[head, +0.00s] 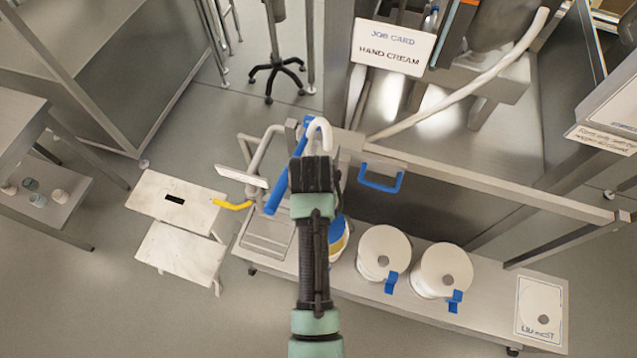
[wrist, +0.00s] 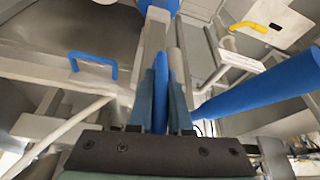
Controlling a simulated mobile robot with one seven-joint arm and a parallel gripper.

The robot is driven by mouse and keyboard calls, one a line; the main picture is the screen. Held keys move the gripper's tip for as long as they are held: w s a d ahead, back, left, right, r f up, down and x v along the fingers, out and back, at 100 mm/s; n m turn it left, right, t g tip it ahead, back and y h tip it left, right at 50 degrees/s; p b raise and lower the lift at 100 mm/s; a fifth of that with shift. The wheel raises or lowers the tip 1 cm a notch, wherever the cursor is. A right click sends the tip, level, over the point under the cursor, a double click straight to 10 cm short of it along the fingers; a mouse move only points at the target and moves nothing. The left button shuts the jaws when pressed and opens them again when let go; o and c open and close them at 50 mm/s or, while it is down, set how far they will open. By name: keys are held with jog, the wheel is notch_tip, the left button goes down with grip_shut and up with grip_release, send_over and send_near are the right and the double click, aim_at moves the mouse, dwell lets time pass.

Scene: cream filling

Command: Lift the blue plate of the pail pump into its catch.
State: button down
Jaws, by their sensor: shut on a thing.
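My gripper (head: 316,172) hangs over the bench at the pail pump, in the middle of the head view. In the wrist view its two fingers (wrist: 160,95) are shut on a narrow upright blue piece, seen edge-on, which looks like the blue plate (wrist: 160,68). A pail with blue and yellow (head: 338,240) shows partly behind my arm. A slanting blue bar (head: 278,190) is just left of the gripper; it also crosses the right of the wrist view (wrist: 262,84). A white bent pipe (head: 321,130) rises behind the gripper. I cannot make out the catch.
Two white lidded pails (head: 383,245) with blue tabs stand on the bench to the right. A hand cream card (head: 392,47) hangs behind.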

jog(key=shift+w+r, duration=0.25)
jog(key=shift+r, duration=0.1)
jog(key=c, duration=1.2)
grip_release()
jog(key=o, duration=0.4)
jog(key=shift+s+f, duration=0.1)
jog(key=shift+s, duration=0.1)
jog(key=shift+c, duration=0.2)
jog(key=b+v, duration=0.2)
jog(key=v, duration=1.1)
